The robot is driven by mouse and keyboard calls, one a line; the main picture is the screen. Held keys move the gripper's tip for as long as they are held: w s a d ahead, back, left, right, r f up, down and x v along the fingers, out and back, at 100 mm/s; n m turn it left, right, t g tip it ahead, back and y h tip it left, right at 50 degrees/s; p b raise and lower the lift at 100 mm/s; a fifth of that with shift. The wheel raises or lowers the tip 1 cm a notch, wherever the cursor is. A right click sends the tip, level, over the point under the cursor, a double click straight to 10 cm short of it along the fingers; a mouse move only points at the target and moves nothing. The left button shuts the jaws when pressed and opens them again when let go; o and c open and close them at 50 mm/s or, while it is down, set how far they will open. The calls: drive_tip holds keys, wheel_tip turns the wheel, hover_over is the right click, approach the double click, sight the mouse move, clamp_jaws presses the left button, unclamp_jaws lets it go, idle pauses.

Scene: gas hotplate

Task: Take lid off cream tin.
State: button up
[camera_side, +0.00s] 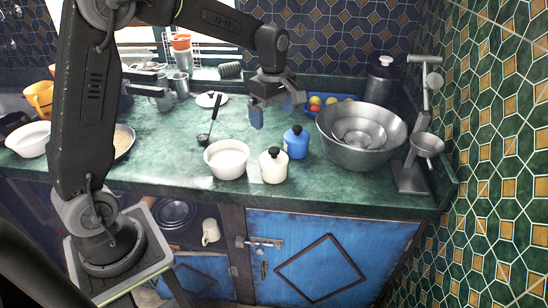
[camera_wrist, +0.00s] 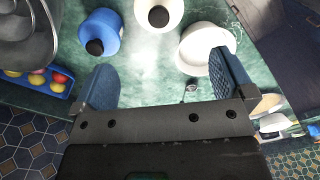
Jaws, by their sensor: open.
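The cream tin (camera_side: 273,169) stands upright near the counter's front edge, with its lid (camera_side: 273,153) and black knob on top. In the wrist view the cream tin (camera_wrist: 172,10) is at the top edge, partly cut off, with its dark knob showing. My gripper (camera_side: 277,112) is open and empty, above the counter and behind the tin, apart from it. In the wrist view its two blue finger pads (camera_wrist: 162,75) are spread wide, with bare counter between them.
A blue tin (camera_side: 296,145) with a black knob stands close right of the cream tin. A white bowl (camera_side: 226,174) stands close left. Nested steel bowls (camera_side: 338,148) and a metal stand (camera_side: 409,178) are at right. A ladle (camera_side: 204,139) lies at left. A blue fruit tray (camera_side: 342,97) is behind.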

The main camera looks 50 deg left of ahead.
sight(274, 150)
wheel_tip(274, 150, down, 12)
drive_tip(key=shift+w+d, duration=0.1)
drive_tip(key=shift+d, duration=0.05)
idle(0.4)
drive_tip(key=c, duration=1)
